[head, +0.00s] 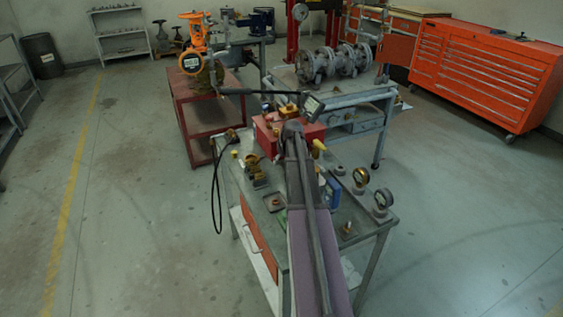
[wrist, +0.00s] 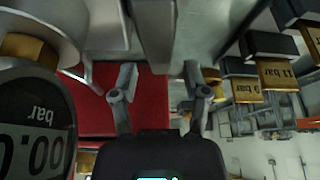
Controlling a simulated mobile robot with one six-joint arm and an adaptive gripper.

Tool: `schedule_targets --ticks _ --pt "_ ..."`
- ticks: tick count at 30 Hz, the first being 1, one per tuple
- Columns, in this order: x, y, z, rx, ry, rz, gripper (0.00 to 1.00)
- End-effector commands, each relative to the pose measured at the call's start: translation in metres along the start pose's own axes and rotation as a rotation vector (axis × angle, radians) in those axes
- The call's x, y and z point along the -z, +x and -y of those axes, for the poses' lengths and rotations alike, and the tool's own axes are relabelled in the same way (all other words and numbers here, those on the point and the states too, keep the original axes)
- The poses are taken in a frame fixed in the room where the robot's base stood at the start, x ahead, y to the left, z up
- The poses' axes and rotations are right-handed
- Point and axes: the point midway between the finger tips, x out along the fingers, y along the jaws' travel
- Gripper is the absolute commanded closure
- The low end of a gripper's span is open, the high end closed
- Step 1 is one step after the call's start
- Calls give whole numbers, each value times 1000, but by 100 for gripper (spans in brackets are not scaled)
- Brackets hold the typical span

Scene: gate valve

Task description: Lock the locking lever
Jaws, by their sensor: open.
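My gripper (wrist: 158,82) is open in the wrist view, with its two grey fingers spread apart and nothing held between them. A grey bar (wrist: 155,35) comes down from the top of the wrist view, between and beyond the fingertips. I cannot tell for sure whether this bar is the locking lever. A red surface (wrist: 152,100) shows behind the fingers. In the head view my arm reaches over the grey bench to a red box (head: 265,138), and the arm hides part of it. The gripper cannot be made out clearly there.
A digital gauge (wrist: 38,125) marked bar is close at the left of the wrist view. Tagged blocks (wrist: 275,75) are at the right. The bench (head: 340,225) carries small fittings and round gauges (head: 361,175). A red table with an orange-topped valve (head: 193,35) stands behind; floor at left is clear.

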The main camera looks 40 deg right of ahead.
Motion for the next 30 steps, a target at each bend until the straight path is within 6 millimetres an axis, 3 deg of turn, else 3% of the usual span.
schedule_targets --ticks 5,12,30 --pt "0 0 0 0 0 0 40" --pt "0 0 0 0 0 0 100" --pt "-1 0 -7 -56 133 1 100"
